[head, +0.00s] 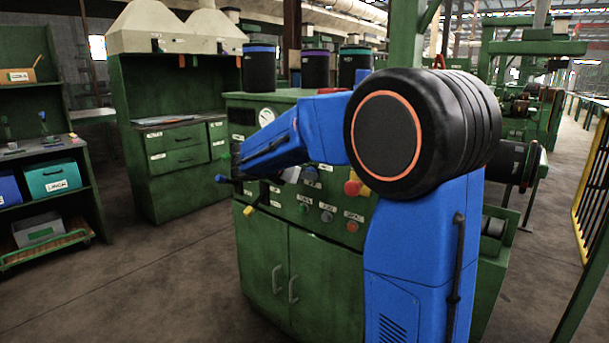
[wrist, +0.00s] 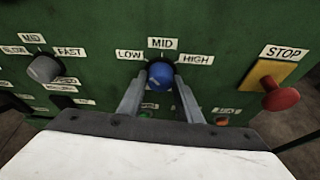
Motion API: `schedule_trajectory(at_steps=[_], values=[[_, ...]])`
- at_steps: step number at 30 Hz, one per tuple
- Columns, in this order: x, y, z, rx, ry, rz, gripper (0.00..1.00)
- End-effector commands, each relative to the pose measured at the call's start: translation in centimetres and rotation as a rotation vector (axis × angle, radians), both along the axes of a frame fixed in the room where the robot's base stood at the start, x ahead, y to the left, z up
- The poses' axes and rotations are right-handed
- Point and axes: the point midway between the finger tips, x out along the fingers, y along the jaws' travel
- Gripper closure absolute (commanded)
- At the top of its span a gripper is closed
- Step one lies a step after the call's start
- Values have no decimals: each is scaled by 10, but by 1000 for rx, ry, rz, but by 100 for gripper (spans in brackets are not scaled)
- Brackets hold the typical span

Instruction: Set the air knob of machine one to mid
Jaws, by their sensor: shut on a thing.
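A round blue knob (wrist: 158,78) sits on the green front panel (wrist: 225,30) of a machine, under labels LOW, MID and HIGH. My gripper (wrist: 160,82) has one finger on each side of it and is shut on it. I cannot make out where the knob's pointer mark faces. No label reading air can be made out. In the head view the green machine (head: 262,255) stands in front of me, and my blue arm covers part of its panel.
A grey knob (wrist: 45,68) marked SLOW, MID, FAST is to the left. A red STOP button (wrist: 281,97) on a yellow plate juts out to the right. Several small buttons sit lower on the panel. Dark canisters (head: 259,68) stand on top. The floor at left (head: 170,270) is clear.

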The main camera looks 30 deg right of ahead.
Motion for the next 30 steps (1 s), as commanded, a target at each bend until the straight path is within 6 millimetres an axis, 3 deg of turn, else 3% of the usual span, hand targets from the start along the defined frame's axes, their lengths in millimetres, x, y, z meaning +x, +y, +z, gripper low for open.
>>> schedule_trajectory(at_steps=[18,30], values=[[-4,-2,-2,175,-480,0,91],[-5,-2,-2,250,-688,0,91]])
